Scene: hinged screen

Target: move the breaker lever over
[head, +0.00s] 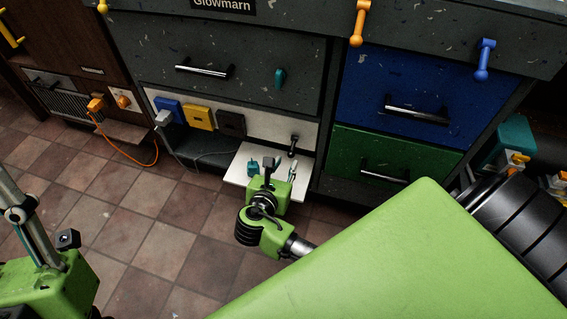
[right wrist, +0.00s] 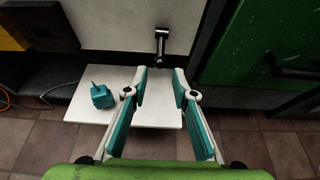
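A black lever (head: 293,143) sits on the pale panel low on the cabinet. In the right wrist view, the lever (right wrist: 161,45) has a bright metal shaft and a dark lower end. My right gripper (head: 291,171) is in front of the panel. In the wrist view its two teal-padded fingers (right wrist: 160,88) are apart with nothing between them. The lever is just beyond the fingertips, not visibly touched. My left gripper (head: 42,262) is at the lower left, away from the cabinet; its fingertips are not clear.
A white shelf (head: 236,176) juts out below the panel, under my right fingers, with a teal plug (right wrist: 102,96) on it. Blue, yellow and dark blocks (head: 200,117) line the panel's left. A green drawer (head: 375,167) is at right. Tiled floor is open at left.

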